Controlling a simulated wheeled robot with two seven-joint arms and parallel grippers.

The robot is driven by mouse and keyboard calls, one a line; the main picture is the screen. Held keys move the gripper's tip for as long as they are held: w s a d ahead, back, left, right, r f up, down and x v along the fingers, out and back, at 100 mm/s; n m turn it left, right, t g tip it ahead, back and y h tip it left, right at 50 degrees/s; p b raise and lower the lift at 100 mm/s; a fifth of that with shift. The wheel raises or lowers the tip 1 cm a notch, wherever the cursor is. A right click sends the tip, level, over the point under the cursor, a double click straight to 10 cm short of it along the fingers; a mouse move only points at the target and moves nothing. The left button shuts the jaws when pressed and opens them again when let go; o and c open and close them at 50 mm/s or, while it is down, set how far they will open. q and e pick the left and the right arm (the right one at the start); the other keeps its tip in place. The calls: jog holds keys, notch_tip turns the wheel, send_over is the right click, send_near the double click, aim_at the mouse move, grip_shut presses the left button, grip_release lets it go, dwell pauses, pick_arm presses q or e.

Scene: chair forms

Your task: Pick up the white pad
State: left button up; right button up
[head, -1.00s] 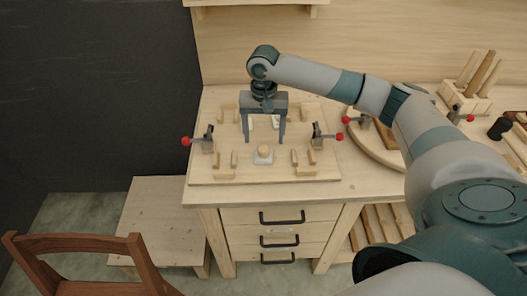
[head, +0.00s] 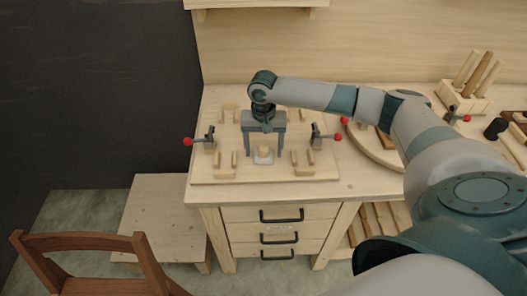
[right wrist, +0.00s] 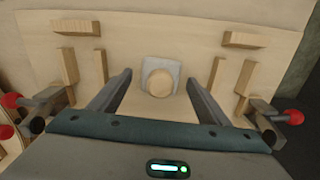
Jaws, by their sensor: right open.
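The white pad (head: 263,160) is a small pale square with a round wooden knob (head: 264,150) on top. It lies flat on the wooden board, near the middle of its front part. My right gripper (head: 264,154) points down over the board, its two long grey fingers spread wide with the pad between them. In the right wrist view the pad (right wrist: 151,66) and knob show between and just beyond the fingertips (right wrist: 159,78), with a gap on either side. The gripper is open and empty. My left gripper is not in view.
The board (head: 215,172) carries several upright wooden blocks (head: 295,158) around the pad. Red-knobbed clamps stand at left (head: 205,140) and right (head: 320,135). A wooden chair (head: 75,243) stands at lower left.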

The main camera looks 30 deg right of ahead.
aim_at(264, 148)
jog(key=shift+f, duration=0.1)
dwell(0.3)
jog(key=c, duration=1.1)
jog(key=shift+c, duration=0.2)
jog(key=shift+r+b, duration=0.35)
jog(key=shift+r, duration=0.1)
notch_tip(264, 148, up, 3)
jog(key=shift+s+r+b, duration=0.1)
jog(key=shift+r+b, duration=0.05)
jog(key=shift+b, duration=0.65)
jog(key=s+d+r+b, duration=0.2)
jog(key=s+r, duration=0.5)
jog(key=s, duration=0.4)
jog(key=shift+d+b, duration=0.3)
jog(key=shift+b, duration=0.2)
jog(key=shift+s, duration=0.1)
